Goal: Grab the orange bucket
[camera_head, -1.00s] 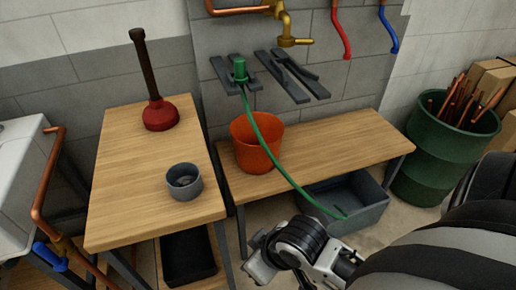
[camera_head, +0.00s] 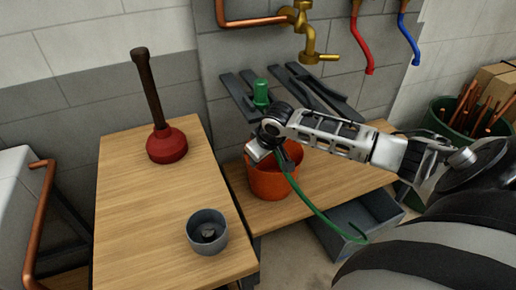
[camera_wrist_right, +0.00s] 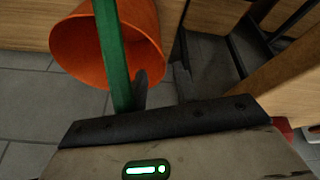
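The orange bucket (camera_head: 268,184) stands on the right wooden bench, below the brass tap. It also shows in the right wrist view (camera_wrist_right: 82,48), with its open mouth visible. My right gripper (camera_head: 262,148) is at the bucket's upper rim and hides part of it; I cannot tell whether they touch. A green hose (camera_head: 312,203) passes in front of the bucket and crosses the right wrist view (camera_wrist_right: 113,55) close to the gripper. One dark finger shows beside the hose; the finger opening is unclear. My left gripper is out of view.
A red plunger (camera_head: 167,145) and a grey cup (camera_head: 207,232) stand on the left wooden table (camera_head: 140,205). A grey bin (camera_head: 355,222) sits under the bench.

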